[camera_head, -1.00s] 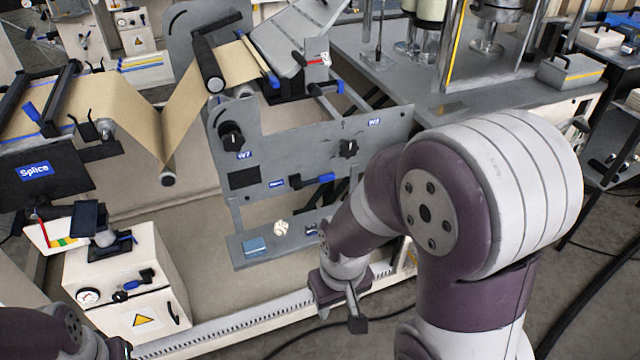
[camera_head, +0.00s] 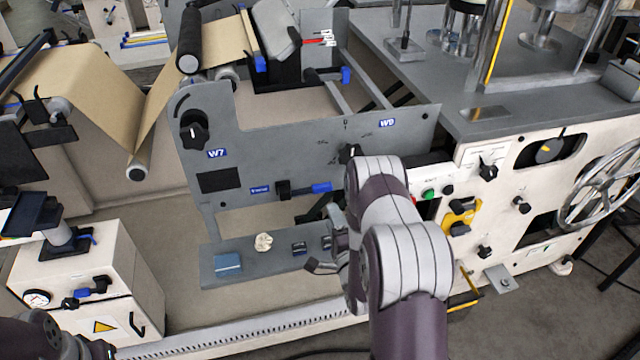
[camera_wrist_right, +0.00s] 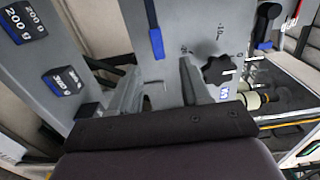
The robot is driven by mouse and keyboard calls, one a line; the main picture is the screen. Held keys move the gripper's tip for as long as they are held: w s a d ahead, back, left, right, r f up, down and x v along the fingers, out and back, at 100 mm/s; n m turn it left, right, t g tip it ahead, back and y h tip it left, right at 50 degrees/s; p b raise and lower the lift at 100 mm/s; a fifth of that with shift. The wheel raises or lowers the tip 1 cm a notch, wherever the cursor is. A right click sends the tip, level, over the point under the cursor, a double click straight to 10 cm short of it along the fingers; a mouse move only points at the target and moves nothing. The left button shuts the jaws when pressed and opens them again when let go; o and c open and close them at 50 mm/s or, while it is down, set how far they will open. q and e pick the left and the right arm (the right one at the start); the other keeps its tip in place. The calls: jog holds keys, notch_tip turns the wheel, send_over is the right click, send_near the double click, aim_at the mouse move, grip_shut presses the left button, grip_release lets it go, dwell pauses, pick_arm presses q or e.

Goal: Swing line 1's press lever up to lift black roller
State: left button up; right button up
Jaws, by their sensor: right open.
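A lever with a blue grip (camera_head: 320,188) lies about level on the grey side panel (camera_head: 290,150), its grip pointing right. A black roller (camera_head: 190,45) is at the panel's upper left, beside the brown web. My right gripper (camera_head: 316,240) is just below and right of the lever, partly hidden by my arm. In the right wrist view, my right gripper (camera_wrist_right: 162,88) is open and empty. The blue grip (camera_wrist_right: 156,43) shows ahead of the gap between the fingers, apart from them. My left arm shows at the bottom left edge; its fingers are out of view.
A black knob (camera_head: 349,153) sits above right of the lever; it also shows in the wrist view (camera_wrist_right: 218,70). A grey shelf (camera_head: 225,255) below carries small weights. A control panel with a handwheel (camera_head: 600,185) stands right. Free space lies before the panel.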

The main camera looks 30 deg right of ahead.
aim_at(323, 190)
jog(key=x, duration=1.2)
jog(key=shift+d+f, duration=0.25)
jog(key=shift+f, duration=0.05)
grip_shut()
